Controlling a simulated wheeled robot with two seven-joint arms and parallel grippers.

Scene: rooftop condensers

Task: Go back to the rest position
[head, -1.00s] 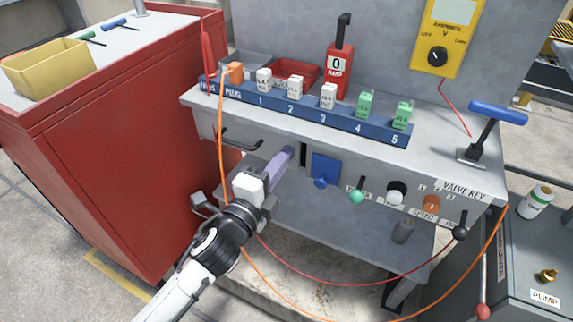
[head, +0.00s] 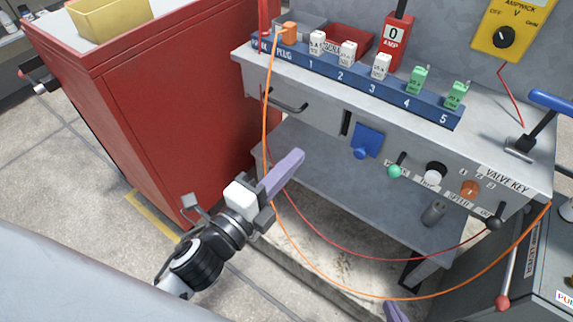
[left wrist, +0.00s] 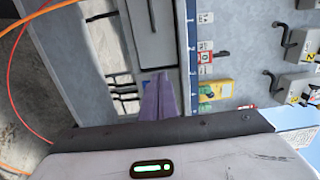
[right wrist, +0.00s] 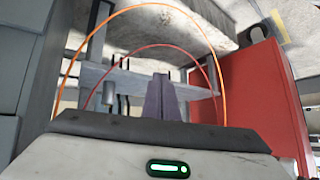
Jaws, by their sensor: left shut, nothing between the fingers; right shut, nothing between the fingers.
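My left gripper (head: 297,158) is shut and empty, its purple fingers together. It is in front of the grey workbench (head: 480,150), below the front panel's left part, apart from the panel in the head view. Its shut fingers also show in the left wrist view (left wrist: 158,85). My right gripper (head: 394,312) shows only as purple fingertips at the bottom edge of the head view. In the right wrist view its fingers (right wrist: 161,85) are shut with nothing between them.
An orange cable (head: 330,286) and a red cable (head: 345,248) hang in loops before the bench. A red cabinet (head: 180,110) stands at left. The blue rack (head: 350,85) holds several labelled plugs.

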